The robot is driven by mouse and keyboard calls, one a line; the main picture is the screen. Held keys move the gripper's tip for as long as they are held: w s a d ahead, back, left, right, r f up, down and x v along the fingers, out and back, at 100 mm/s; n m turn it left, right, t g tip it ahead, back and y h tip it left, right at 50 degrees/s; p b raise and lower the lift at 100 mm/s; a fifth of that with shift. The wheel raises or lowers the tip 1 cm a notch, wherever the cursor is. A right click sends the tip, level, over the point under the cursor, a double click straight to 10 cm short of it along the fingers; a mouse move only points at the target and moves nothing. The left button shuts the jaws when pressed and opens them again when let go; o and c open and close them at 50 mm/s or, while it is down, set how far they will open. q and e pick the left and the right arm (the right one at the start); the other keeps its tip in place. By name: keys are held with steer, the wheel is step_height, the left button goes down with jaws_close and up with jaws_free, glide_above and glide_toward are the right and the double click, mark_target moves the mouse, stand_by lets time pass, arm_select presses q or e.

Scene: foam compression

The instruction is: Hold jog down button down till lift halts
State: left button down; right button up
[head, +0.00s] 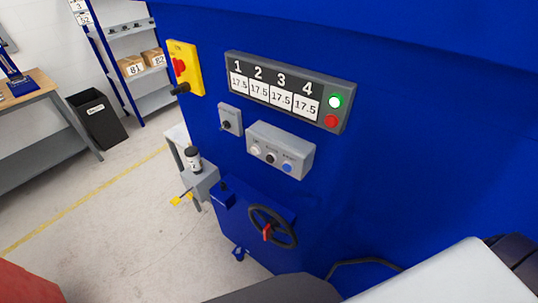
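A grey control box (281,150) is mounted on the blue machine front. It carries a white button (256,150), a black button (270,158) and a blue button (287,167). Their labels are too small to read, so I cannot tell which is jog down. Nothing touches the buttons. Above is a dark display panel (289,92) with columns 1 to 4, each reading 17.5. No lift is recognisable. Neither gripper shows; pale and dark parts at the bottom right appear to be my arm.
A yellow plate (184,68) with a red knob, a small grey switch box (230,119) and a black handwheel (272,226) are on the blue machine (400,130). Floor at the left is open.

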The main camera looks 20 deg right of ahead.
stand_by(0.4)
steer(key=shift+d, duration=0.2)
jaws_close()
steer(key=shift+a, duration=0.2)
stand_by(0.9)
